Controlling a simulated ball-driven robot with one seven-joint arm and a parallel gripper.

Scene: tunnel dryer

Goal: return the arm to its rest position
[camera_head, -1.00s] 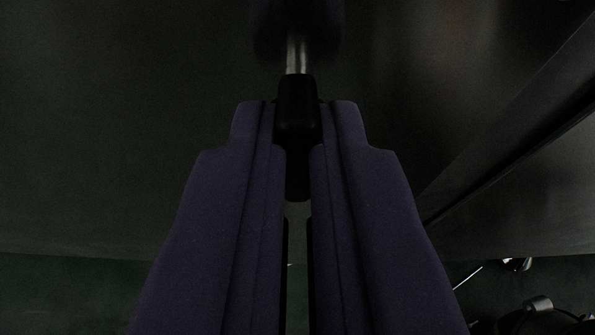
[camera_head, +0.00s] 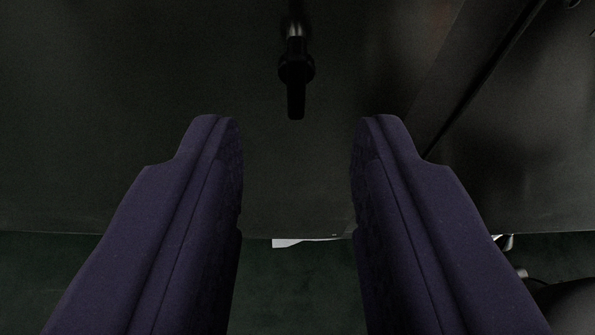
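My gripper (camera_head: 296,120) shows from the bottom of the view, with its two dark purple fingers spread wide apart. Nothing is between the fingers. A black handle (camera_head: 296,85) on a short metal stem hangs straight down from the top middle of the view. It lies beyond the fingertips, apart from both fingers. The rest of my arm is out of view.
A dark flat panel (camera_head: 120,90) fills most of the view behind the handle. A dark diagonal seam (camera_head: 480,85) crosses its right side. Below its lower edge is a dark green floor (camera_head: 290,290) with a small white thing (camera_head: 295,242). Dark round objects sit at the lower right.

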